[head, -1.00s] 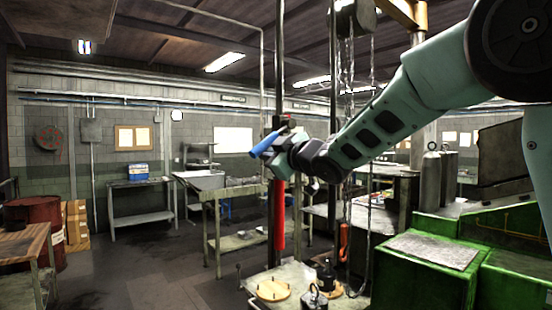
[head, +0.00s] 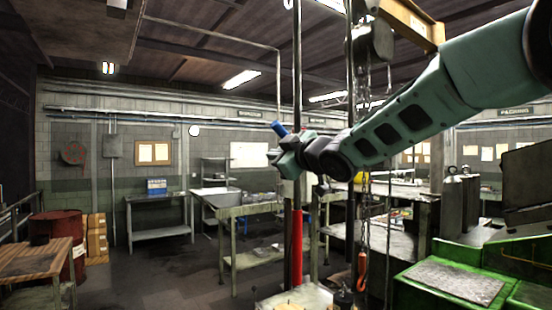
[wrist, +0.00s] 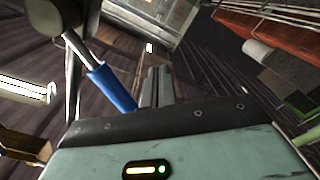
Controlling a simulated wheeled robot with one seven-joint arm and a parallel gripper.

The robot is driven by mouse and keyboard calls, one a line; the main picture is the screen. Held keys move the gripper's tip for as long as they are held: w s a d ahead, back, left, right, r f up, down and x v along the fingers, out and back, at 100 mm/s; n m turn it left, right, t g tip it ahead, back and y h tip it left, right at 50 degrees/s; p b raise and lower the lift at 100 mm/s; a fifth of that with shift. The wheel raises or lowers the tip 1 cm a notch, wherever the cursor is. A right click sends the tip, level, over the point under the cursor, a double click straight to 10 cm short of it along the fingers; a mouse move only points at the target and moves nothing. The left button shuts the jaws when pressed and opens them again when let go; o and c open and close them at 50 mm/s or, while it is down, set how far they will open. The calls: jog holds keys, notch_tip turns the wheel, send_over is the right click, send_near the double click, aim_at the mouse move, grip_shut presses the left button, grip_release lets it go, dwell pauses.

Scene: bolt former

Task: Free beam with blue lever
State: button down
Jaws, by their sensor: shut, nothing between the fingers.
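The blue lever (head: 279,129) is a blue grip that shows just above and left of my gripper (head: 288,155) in the head view. In the wrist view the blue lever (wrist: 112,88) slants on a pale rod that runs up to a metal post. My gripper (wrist: 155,88) has its grey fingers together with nothing between them, just right of the blue grip. I cannot tell whether they touch. A yellow overhead beam (head: 410,22) with a hoist crosses the top right. Whether this is the task's beam is unclear.
A red-sleeved post (head: 296,245) stands below my gripper. Hanging chains (head: 366,190) are to its right. A green machine (head: 430,290) stands at lower right.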

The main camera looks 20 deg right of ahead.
jog(key=b+v, duration=0.4)
jog(key=v, duration=0.6)
